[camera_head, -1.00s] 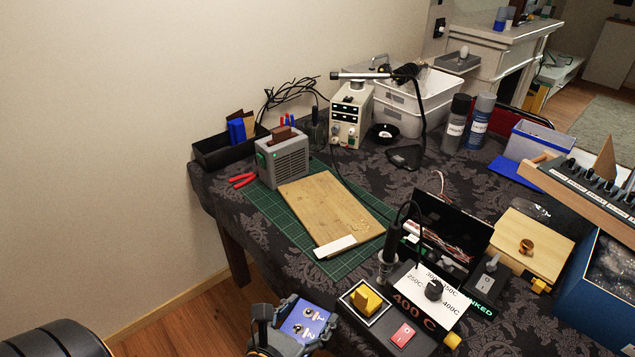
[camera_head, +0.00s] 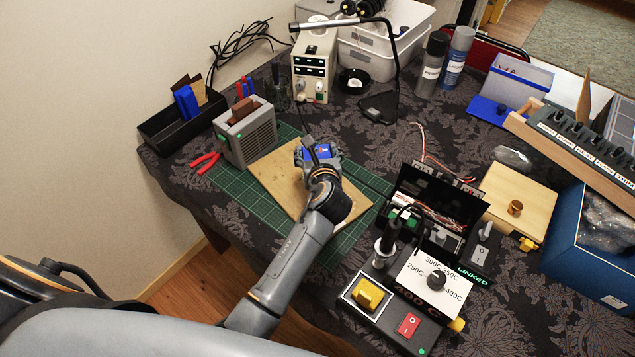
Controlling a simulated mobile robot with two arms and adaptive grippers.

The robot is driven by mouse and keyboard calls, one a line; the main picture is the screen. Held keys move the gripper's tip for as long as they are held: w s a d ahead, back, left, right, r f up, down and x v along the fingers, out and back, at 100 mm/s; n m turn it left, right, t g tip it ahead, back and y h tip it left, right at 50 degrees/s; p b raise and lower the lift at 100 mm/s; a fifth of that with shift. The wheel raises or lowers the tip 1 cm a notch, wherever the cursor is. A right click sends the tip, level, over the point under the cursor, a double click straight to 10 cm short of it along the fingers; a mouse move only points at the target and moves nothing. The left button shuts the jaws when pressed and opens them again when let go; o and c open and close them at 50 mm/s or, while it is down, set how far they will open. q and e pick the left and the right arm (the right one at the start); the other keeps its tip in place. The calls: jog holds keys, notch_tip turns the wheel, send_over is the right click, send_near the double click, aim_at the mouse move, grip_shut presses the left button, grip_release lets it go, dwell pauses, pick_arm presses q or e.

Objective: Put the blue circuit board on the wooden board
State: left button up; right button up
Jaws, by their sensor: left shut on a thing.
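The wooden board (camera_head: 272,175) lies on the green cutting mat (camera_head: 238,202) on the table. My left gripper (camera_head: 318,155) is over the board's upper right part, with my arm reaching in from the lower left. It is shut on the blue circuit board (camera_head: 319,151), which is mostly hidden by the fingers. I cannot tell whether the circuit board touches the wood or is just above it. My right gripper is not in view.
A grey fan-like box (camera_head: 248,137) stands at the board's upper left, with red pliers (camera_head: 205,162) beside it. A soldering station (camera_head: 408,285) and an open black box (camera_head: 432,200) stand to the right. A power supply (camera_head: 313,75) stands behind.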

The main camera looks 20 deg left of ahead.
pick_arm(q)
notch_tip(320, 180, down, 5)
jog(key=shift+f+b, duration=0.1)
jog(key=shift+b, duration=0.35)
jog(key=shift+f, duration=0.25)
notch_tip(320, 180, down, 4)
jog(key=shift+r+b, duration=0.15)
jog(key=shift+b, duration=0.4)
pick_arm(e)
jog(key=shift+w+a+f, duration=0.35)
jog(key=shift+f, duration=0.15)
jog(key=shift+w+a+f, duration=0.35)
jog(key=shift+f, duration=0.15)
pick_arm(q)
jog(key=o, duration=1.1)
jog(key=shift+o, duration=0.6)
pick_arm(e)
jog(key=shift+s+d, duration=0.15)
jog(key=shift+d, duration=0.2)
